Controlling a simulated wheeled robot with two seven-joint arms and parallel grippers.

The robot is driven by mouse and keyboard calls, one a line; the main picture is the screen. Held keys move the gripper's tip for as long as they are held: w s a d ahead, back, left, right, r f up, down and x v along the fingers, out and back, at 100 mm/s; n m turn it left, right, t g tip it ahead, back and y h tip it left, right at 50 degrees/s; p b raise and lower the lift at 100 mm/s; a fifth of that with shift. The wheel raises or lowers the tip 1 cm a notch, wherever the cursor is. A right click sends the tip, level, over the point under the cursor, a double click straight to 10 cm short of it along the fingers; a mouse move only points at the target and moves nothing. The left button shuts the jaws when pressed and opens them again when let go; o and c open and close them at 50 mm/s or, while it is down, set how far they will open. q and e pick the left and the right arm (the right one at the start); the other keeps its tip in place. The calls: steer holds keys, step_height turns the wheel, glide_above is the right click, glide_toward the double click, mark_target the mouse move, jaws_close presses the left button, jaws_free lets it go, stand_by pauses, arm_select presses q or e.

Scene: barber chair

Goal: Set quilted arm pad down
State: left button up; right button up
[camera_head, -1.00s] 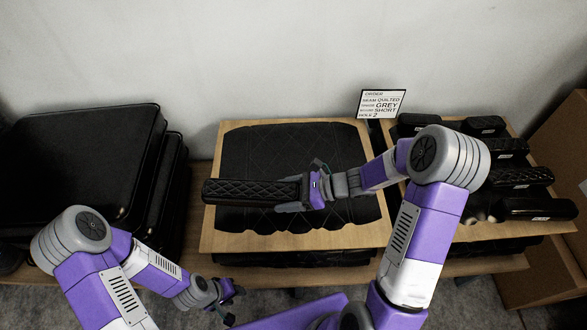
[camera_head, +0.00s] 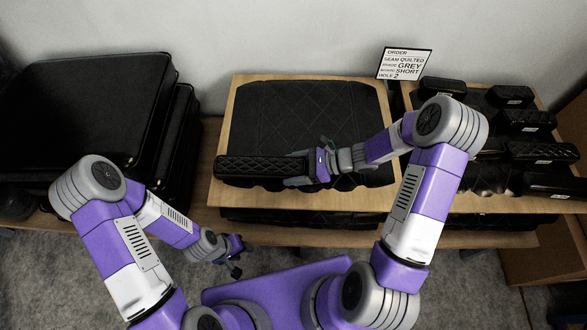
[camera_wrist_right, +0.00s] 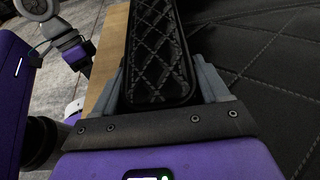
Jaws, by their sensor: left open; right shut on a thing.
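The quilted arm pad (camera_head: 262,168) is long and black with diamond stitching. It lies crosswise over the front left part of a black quilted panel on a wooden board (camera_head: 228,195). My right gripper (camera_head: 308,166) is shut on its right end. The right wrist view also shows the pad (camera_wrist_right: 158,45) between my right gripper's fingers (camera_wrist_right: 165,85). Whether the pad touches the panel I cannot tell. My left gripper (camera_head: 238,258) is open and empty, low in front of the bench edge.
An order card (camera_head: 404,63) reading quilted, grey, short, hole 2 stands behind the board. Several black pads with labels (camera_head: 525,121) lie on a rack at the right. Black cushions (camera_head: 90,110) are stacked at the left. A cardboard box (camera_head: 545,250) is at far right.

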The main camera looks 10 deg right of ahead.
steer(key=shift+r, duration=0.1)
steer(key=o, duration=1.4)
steer(key=shift+d+r, duration=0.15)
steer(key=shift+d, duration=0.1)
steer(key=p+v, duration=0.3)
steer(key=v, duration=0.8)
steer(key=shift+s+d, duration=0.15)
steer(key=shift+d, duration=0.05)
